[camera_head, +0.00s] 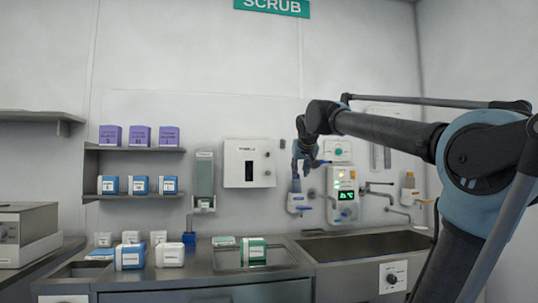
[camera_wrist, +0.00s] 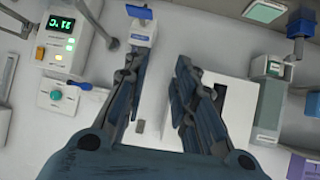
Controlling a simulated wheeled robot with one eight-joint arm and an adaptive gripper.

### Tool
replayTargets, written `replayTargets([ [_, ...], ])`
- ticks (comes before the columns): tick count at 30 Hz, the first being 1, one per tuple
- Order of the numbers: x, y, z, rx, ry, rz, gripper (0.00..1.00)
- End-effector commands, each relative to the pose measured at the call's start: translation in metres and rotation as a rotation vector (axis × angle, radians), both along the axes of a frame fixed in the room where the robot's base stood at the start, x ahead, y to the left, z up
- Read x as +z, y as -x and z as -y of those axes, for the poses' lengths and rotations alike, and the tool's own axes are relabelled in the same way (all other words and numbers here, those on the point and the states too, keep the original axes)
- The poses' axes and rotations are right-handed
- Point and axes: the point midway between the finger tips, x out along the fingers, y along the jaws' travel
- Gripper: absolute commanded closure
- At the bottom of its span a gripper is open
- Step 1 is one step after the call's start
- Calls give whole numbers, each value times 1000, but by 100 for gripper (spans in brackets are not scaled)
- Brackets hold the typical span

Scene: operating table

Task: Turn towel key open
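The white towel dispenser (camera_head: 240,180) hangs on the back wall with a dark window and small dark round parts on its right side; I cannot tell which is the key. In the wrist view the dispenser (camera_wrist: 238,120) appears turned over, partly behind one finger, and its key side is hidden there. My gripper (camera_head: 303,163) is to the right of the dispenser in the head view. In the wrist view my gripper (camera_wrist: 158,65) has its two fingers spread apart with nothing between them, so it is open.
A white control panel with a green display (camera_head: 342,190) and a bottle dispenser (camera_head: 299,203) are near my gripper. Shelves (camera_head: 135,149) hold boxes. A steel sink (camera_head: 365,246) lies below. A small grey piece (camera_wrist: 140,127) is on the wall.

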Motion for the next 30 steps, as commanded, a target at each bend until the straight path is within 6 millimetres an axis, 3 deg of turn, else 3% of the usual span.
replayTargets([
  [1,31,-12,-19,26,-14,41,75],
  [3,68,-25,-41,57,-34,96,75],
  [6,108,-37,-66,94,-61,155,75],
  [10,139,-43,-85,123,-81,200,75],
  [17,145,-56,-95,133,-90,216,75],
  [30,116,-122,-112,131,-90,215,75],
])
